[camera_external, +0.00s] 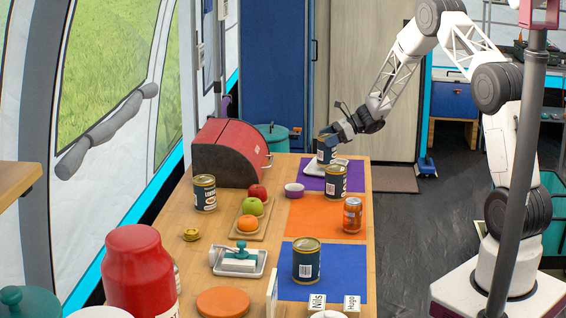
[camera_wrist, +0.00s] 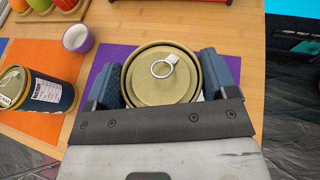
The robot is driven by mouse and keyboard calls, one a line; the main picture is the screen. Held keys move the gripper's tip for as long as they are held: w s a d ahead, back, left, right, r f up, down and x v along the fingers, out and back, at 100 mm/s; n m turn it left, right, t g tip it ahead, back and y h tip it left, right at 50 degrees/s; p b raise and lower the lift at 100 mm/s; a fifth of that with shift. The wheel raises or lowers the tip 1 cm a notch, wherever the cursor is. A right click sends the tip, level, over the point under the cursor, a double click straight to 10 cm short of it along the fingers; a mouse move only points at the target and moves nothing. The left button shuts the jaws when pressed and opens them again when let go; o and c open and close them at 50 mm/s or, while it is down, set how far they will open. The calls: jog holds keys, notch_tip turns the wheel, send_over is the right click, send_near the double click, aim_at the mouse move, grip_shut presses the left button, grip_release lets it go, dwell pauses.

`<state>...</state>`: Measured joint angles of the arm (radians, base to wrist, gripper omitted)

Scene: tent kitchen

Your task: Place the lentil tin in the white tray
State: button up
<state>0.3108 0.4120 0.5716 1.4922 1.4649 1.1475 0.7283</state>
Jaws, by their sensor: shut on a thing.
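My gripper (camera_external: 338,135) is at the far end of the table, with its fingers on both sides of a dark blue tin (camera_external: 326,150). In the wrist view the tin's gold lid with a ring pull (camera_wrist: 165,72) sits between the two blue-grey finger pads. The tin looks upright. Its label is too small to read, so I cannot confirm lentils. The white tray (camera_external: 312,172) lies on the purple mat, directly below the tin. I cannot tell whether the tin touches the tray or is slightly above it. The wrist view mostly hides the tray.
Similar tins stand on the orange mat's far edge (camera_external: 336,183), at the left (camera_external: 204,193) and on the blue mat (camera_external: 306,262). A purple cup (camera_external: 294,190) and an orange can (camera_external: 352,215) are near. A red bread bin (camera_external: 232,152) stands at the left.

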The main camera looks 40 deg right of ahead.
jog(key=shift+f, duration=0.8)
jog(key=shift+f, duration=0.15)
jog(key=o, duration=1.5)
jog(key=shift+d+r, duration=0.2)
jog(key=v, duration=1.1)
jog(key=shift+s+d, duration=0.2)
jog(key=shift+d, duration=0.05)
jog(key=shift+r, duration=0.15)
